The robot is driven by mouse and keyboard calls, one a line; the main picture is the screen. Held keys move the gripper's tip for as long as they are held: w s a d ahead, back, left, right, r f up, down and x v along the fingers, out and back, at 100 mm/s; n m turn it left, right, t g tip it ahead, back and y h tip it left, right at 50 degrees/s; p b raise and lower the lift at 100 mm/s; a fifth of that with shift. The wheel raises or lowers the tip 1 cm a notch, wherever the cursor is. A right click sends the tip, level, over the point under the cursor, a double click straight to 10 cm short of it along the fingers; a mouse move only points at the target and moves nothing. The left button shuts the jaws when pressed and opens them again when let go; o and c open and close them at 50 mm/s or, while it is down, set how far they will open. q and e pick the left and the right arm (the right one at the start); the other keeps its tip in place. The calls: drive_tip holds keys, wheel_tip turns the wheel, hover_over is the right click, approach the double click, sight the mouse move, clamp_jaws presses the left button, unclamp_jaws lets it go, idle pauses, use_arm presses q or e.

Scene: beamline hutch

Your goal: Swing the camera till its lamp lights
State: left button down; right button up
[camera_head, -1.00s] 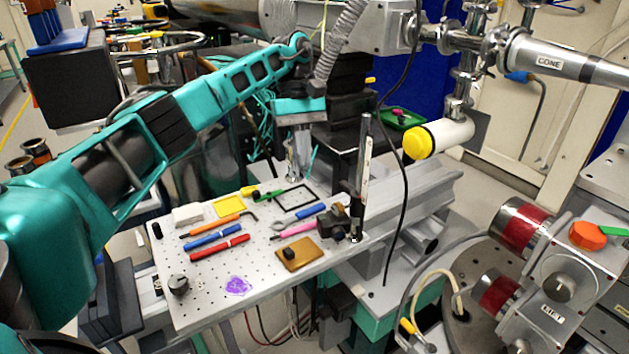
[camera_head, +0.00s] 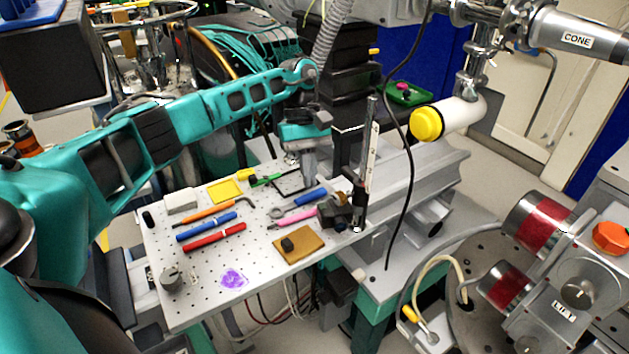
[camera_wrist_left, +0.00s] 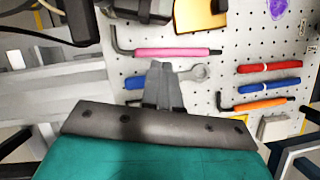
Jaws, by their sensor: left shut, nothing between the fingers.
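A small black camera-like block (camera_head: 338,210) sits at the right end of the perforated board, beside an upright post (camera_head: 366,165). I cannot be sure it is the camera, and I see no lit lamp on it. A dark block, probably the same one, is cut off at the top of the left wrist view (camera_wrist_left: 140,10). My left gripper (camera_head: 311,180) is shut and empty, pointing down over the board, left of the block. In the left wrist view its fingers (camera_wrist_left: 163,68) are over the wrench and a blue-handled tool. My right gripper is out of view.
The board (camera_head: 200,285) holds red, blue, orange and pink hex keys, a brown plate (camera_head: 299,245) and a purple piece (camera_head: 233,278). A white tube with a yellow cap (camera_head: 427,124) hangs at the right. A black cable (camera_head: 409,190) hangs right of the post.

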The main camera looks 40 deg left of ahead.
sight(336, 216)
use_arm(q)
drive_tip(key=shift+s+d+r+p, duration=0.1)
drive_tip(key=shift+s+d+p, duration=0.15)
drive_tip(key=shift+s+d, duration=0.45)
drive_tip(key=shift+s+d+r+p, duration=0.1)
drive_tip(key=shift+s+d+p, duration=0.15)
drive_tip(key=shift+s+d, duration=0.4)
